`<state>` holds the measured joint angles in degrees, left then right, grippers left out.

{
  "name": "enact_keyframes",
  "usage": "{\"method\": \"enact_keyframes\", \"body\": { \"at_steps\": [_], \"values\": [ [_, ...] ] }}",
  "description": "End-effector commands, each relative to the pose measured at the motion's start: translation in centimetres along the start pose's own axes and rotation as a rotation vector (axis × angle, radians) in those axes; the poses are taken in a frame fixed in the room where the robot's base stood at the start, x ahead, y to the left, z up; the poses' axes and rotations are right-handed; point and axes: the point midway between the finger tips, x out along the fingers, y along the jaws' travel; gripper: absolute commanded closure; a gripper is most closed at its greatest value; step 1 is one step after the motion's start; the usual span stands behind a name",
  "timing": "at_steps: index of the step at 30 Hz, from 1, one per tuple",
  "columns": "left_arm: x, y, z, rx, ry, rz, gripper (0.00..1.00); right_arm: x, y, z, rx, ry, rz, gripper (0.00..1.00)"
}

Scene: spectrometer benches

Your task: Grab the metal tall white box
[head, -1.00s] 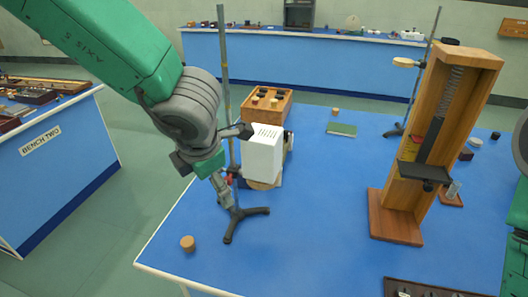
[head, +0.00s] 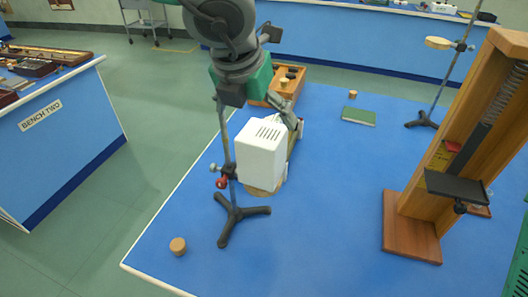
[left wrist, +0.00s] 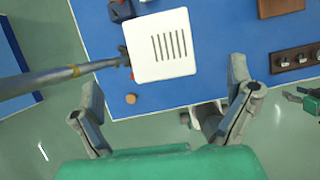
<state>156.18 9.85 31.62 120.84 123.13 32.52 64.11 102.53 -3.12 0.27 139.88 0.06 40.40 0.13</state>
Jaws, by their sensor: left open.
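The tall white box (head: 260,157), with dark vent slots on top, stands upright on the blue bench by a stand's tripod foot. In the left wrist view, its slotted top (left wrist: 160,62) lies ahead of the fingers. My left gripper (head: 268,106) is above and just behind the box in the head view; one finger reaches down by its far right side and is partly hidden. In the left wrist view, my left gripper (left wrist: 164,80) is open and empty, fingers spread wide. A green and grey part at the right edge there looks like my right gripper (left wrist: 304,98); its jaws are unclear.
A thin metal rod stand (head: 234,208) with a red clamp knob is close to the box's left. A wooden spring frame (head: 410,222) stands to the right. A wooden block is behind the box; a cork (head: 178,246) lies front left. The bench middle is clear.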

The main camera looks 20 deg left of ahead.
Motion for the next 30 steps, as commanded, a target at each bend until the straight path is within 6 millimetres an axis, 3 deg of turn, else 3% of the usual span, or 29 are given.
{"method": "enact_keyframes", "body": {
  "at_steps": [4, 13, 21, 30],
  "values": [
    [3.1, 0.1, 0.1, 0.002, 0.004, 0.003, 0.03, 0.3, 0.0, 0.0, 0.000, 0.000, 0.000, 0.60],
    [5.5, 0.0, 0.1, 0.002, 0.003, 0.003, 0.03, 0.3, 0.0, 0.0, 0.000, 0.000, 0.000, 0.60],
    [9.4, 0.0, 0.3, 0.003, 0.003, 0.002, 0.03, 0.1, 0.0, 0.0, 0.000, 0.000, 0.000, 0.60],
    [9.8, 0.0, 0.3, 0.002, 0.000, 0.000, 0.03, 0.1, 0.0, 0.0, 0.000, 0.001, 0.000, 0.60]
  ]
}}
